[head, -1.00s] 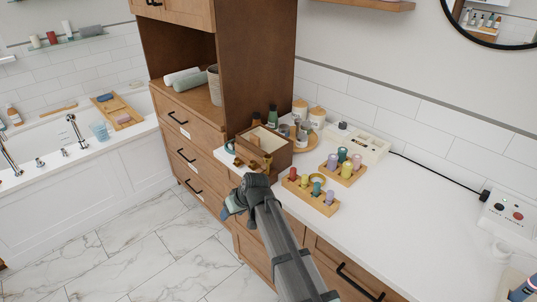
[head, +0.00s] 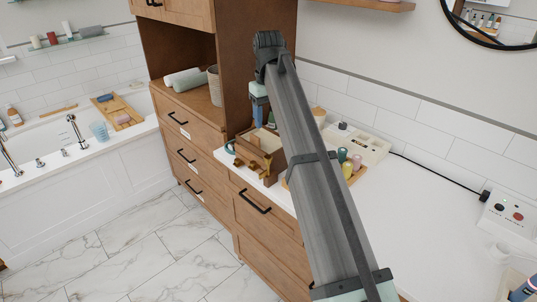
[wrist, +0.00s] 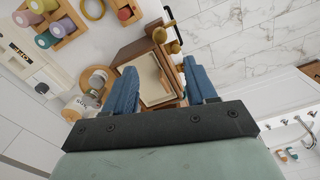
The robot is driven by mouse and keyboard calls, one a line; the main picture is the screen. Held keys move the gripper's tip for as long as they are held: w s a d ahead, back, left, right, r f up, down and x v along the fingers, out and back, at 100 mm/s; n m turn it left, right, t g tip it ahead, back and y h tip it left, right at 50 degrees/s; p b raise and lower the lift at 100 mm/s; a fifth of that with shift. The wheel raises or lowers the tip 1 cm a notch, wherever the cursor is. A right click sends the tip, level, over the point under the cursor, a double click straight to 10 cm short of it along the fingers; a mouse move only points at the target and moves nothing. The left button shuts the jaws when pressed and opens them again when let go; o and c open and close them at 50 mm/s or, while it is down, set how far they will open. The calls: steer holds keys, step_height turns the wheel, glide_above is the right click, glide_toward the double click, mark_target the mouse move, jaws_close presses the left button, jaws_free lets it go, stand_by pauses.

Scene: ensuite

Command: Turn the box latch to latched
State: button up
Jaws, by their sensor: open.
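The wooden box (head: 273,161) stands at the left end of the white counter, with a pale panel or lining on top. It also shows in the wrist view (wrist: 124,55), between and beyond my fingers. Brass-coloured round pieces (wrist: 160,35) sit at the box's far edge in that view. They look like the latch, but its setting cannot be told. My gripper (wrist: 161,66) is open and empty, its two blue fingers spread over the box. In the head view my gripper (head: 259,112) hangs above the box, pointing down, and my arm hides part of the counter.
Coloured rollers in wooden holders (wrist: 62,25) and a pale switch box (head: 360,145) stand farther along the counter. A round wooden tray with jars (wrist: 92,80) is close beside the box. A tall wooden cabinet (head: 250,60) rises behind it. The counter's right part is mostly clear.

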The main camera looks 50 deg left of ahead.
mark_target(269, 157)
step_height(269, 157, down, 14)
steer(key=shift+r, duration=0.2)
stand_by(0.4)
jaws_close()
stand_by(0.6)
